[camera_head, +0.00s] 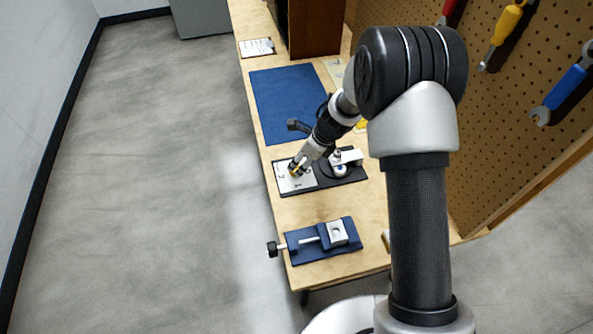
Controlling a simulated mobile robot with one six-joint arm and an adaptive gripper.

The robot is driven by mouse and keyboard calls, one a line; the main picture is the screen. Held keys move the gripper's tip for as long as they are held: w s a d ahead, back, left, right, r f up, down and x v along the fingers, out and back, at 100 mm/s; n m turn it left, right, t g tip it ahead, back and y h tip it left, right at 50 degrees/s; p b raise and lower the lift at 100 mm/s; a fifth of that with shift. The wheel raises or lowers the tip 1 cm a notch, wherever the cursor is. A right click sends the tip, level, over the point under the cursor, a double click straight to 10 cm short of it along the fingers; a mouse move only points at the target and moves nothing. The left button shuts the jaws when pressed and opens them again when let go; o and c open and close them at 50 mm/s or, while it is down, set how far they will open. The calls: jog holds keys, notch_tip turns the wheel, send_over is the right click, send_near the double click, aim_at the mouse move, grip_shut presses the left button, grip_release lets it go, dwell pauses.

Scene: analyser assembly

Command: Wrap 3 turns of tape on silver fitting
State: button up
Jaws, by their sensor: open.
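My gripper (297,169) is over the left part of a black tray (284,191) on the bench, above a pale plate or card (290,183). Its jaws are open. A small yellow-and-black shape shows at its fingertips; I cannot tell whether it is a separate part or the fingers. A round white-and-blue item on a dark disc (339,170), perhaps the tape roll, is to the right on the same tray. No silver fitting can be told for certain. A light grey block (338,232) sits in the blue vise (309,254) nearer to me, apart from the gripper.
A pegboard (520,110) with hanging tools borders the right side. Open floor lies left of the bench.

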aim_at(296, 168)
jog(key=b+x, duration=0.1)
jog(key=x, duration=0.4)
jog(key=shift+w+a+f+b, duration=0.1)
jog(key=shift+a+f+b, duration=0.05)
jog(key=shift+f+b, duration=0.15)
jog(key=shift+r, duration=0.1)
jog(key=shift+c, duration=0.5)
jog(key=c, duration=1)
